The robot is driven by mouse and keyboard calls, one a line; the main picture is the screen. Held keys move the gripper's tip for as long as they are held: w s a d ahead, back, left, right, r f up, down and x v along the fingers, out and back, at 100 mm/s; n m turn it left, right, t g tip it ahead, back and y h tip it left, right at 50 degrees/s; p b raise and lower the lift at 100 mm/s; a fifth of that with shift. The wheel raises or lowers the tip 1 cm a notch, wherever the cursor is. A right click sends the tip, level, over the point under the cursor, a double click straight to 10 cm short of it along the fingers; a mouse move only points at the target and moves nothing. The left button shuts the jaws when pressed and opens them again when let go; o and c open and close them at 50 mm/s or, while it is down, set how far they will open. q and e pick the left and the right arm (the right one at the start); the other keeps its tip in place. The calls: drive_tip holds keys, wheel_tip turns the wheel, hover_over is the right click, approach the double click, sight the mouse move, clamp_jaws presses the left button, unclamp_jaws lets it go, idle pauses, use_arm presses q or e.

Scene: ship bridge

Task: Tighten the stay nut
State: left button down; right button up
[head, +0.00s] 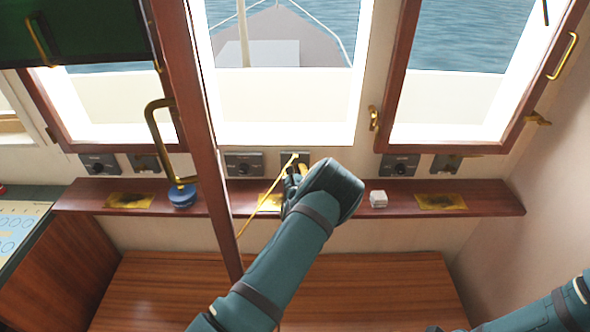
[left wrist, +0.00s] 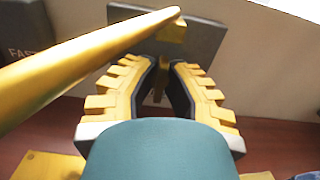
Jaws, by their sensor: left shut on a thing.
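A thin brass stay rod (head: 265,198) slants from the dark red window frame up to a small grey plate (head: 286,157) below the middle window. In the left wrist view the rod (left wrist: 70,68) crosses large at upper left, its end near a brass block (left wrist: 174,34) on the grey plate (left wrist: 205,42). My left gripper (head: 297,172) is at the rod's upper end, just below the plate. Its yellow, dark-padded fingers (left wrist: 168,75) are closed on a small brass piece, apparently the stay nut (left wrist: 160,82), mostly hidden between them. My right gripper is out of view.
The open window frame (head: 205,140) stands left of my left arm. A wooden counter (head: 380,285) lies below.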

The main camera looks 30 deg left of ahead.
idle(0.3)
use_arm(q)
drive_tip(key=c, duration=0.9)
unclamp_jaws()
drive_tip(key=v, duration=1.2)
drive_tip(key=shift+d, duration=0.1)
